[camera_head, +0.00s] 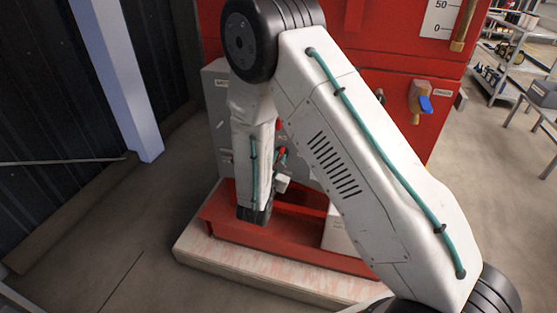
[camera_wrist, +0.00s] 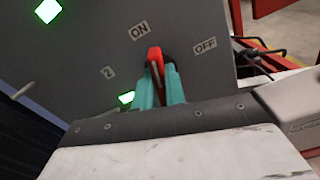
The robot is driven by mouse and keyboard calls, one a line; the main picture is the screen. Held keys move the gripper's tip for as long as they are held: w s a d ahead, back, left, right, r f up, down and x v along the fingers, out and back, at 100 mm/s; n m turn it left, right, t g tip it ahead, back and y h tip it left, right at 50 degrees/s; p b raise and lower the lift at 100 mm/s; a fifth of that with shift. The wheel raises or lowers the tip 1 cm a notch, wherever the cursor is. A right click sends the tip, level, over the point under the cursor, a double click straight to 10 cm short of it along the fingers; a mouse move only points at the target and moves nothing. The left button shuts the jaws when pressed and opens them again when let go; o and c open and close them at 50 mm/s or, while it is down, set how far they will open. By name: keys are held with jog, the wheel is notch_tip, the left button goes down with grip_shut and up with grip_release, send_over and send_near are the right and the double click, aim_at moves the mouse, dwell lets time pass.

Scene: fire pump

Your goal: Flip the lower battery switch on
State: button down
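The battery switch with the red lever (camera_wrist: 155,57) is on a dark grey panel (camera_wrist: 90,45) in the wrist view. An ON label (camera_wrist: 139,30) is at its upper left, an OFF label (camera_wrist: 205,46) at its right and a "2" label (camera_wrist: 108,72) at its left. The lever points up, its tip nearer ON than OFF. My gripper (camera_wrist: 161,78) has one teal finger on each side of the lever and looks closed on it. The inner contact is partly hidden. In the head view my arm covers most of the grey panel (camera_head: 216,100).
Green lights (camera_wrist: 48,11) (camera_wrist: 126,98) glow on the panel. The red pump frame (camera_head: 285,232) stands on a pale plinth (camera_head: 230,262). Floor at the left is clear.

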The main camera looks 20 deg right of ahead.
jog(key=shift+n, duration=1.6)
jog(key=c, duration=1.4)
grip_release()
jog(key=shift+a, duration=0.1)
jog(key=shift+c, duration=0.2)
jog(key=v, duration=0.7)
jog(key=shift+s+a, duration=0.25)
jog(key=shift+s, duration=0.05)
